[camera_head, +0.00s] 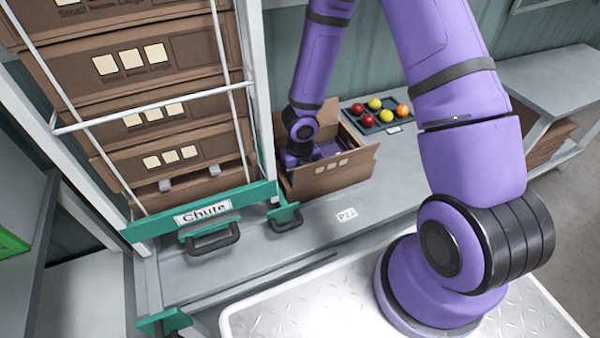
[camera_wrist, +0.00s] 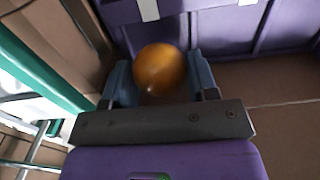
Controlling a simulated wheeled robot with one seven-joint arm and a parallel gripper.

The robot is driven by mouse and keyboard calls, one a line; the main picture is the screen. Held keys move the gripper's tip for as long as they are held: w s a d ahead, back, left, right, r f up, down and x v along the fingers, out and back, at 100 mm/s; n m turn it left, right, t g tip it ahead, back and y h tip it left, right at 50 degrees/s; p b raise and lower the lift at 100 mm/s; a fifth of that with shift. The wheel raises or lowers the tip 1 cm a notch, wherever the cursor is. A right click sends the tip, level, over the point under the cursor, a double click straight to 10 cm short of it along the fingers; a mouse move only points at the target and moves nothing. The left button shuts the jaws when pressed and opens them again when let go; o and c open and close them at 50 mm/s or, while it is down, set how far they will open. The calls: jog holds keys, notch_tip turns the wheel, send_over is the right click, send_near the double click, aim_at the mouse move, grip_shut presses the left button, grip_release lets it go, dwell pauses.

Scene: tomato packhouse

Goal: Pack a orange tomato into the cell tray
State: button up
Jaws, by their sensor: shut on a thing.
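An orange tomato (camera_wrist: 160,68) sits between the two blue-grey fingers of my gripper (camera_wrist: 159,84) in the wrist view. The fingers are shut on it. A purple cell tray (camera_wrist: 215,38) with raised dividers lies just beyond the tomato. In the head view my gripper (camera_head: 297,158) reaches down into the left part of an open cardboard box (camera_head: 332,183). The purple tray (camera_head: 330,149) shows partly inside the box. The held tomato is hidden there by the box and my arm. I cannot tell whether the tomato touches the tray.
A dark tray (camera_head: 372,130) with several red, yellow and orange tomatoes stands right of the box. The box's flaps are open. The grey bench (camera_head: 300,235) is clear in front.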

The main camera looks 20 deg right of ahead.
jog(key=shift+f, duration=0.7)
dwell(0.9)
jog(key=o, duration=0.8)
jog(key=c, duration=0.3)
jog(key=shift+c, duration=0.2)
jog(key=shift+r, duration=3.5)
